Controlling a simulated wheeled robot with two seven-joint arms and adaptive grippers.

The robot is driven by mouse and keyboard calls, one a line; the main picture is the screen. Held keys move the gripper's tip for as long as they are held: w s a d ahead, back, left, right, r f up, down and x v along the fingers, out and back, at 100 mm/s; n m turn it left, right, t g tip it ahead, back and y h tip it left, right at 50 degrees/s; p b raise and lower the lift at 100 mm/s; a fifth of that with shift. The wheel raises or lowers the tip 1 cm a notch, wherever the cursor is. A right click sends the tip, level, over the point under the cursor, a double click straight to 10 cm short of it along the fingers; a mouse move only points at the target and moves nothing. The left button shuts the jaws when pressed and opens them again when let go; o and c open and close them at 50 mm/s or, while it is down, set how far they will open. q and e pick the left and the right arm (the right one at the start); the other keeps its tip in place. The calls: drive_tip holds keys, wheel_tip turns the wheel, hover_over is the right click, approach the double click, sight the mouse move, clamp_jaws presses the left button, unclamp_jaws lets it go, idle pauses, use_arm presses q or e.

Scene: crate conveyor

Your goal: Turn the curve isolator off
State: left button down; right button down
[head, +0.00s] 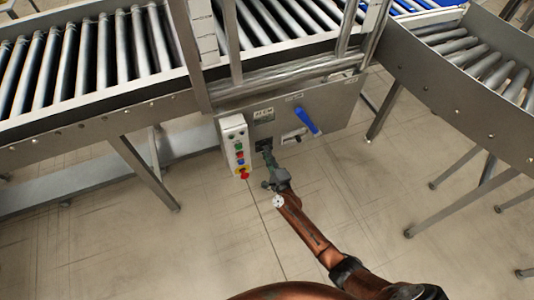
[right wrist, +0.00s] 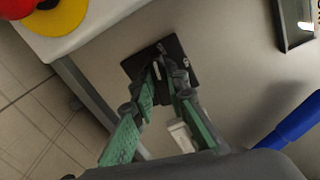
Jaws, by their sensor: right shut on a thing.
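A black square rotary switch (right wrist: 188,62) is mounted on the grey panel (head: 340,100); I take it to be the curve isolator, but its label is too small to read. My right gripper (head: 267,155) reaches up to it from below in the head view. In the right wrist view the green-padded fingers (right wrist: 165,80) close together on the switch's knob (right wrist: 156,70), which shows a pale mark. The fingertips hide much of the knob, so its exact angle is hard to tell. My left gripper is not in view.
A white control box (head: 232,140) with coloured buttons and a red-and-yellow stop button (head: 243,173) is just left of the switch. A white-handled switch (head: 293,135) and a blue lever (head: 309,121) are to its right. Roller conveyors (head: 90,55) run above. The floor below is clear.

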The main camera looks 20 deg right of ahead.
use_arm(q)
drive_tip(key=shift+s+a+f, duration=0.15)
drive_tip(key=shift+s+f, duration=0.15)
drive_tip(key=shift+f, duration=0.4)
use_arm(e)
drive_tip(key=shift+f+n, duration=0.15)
drive_tip(key=shift+n, duration=1.05)
drive_tip(key=c, duration=1.9)
unclamp_jaws()
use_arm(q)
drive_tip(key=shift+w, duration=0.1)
use_arm(e)
drive_tip(key=s, duration=1.2)
drive_tip(key=shift+d, duration=0.15)
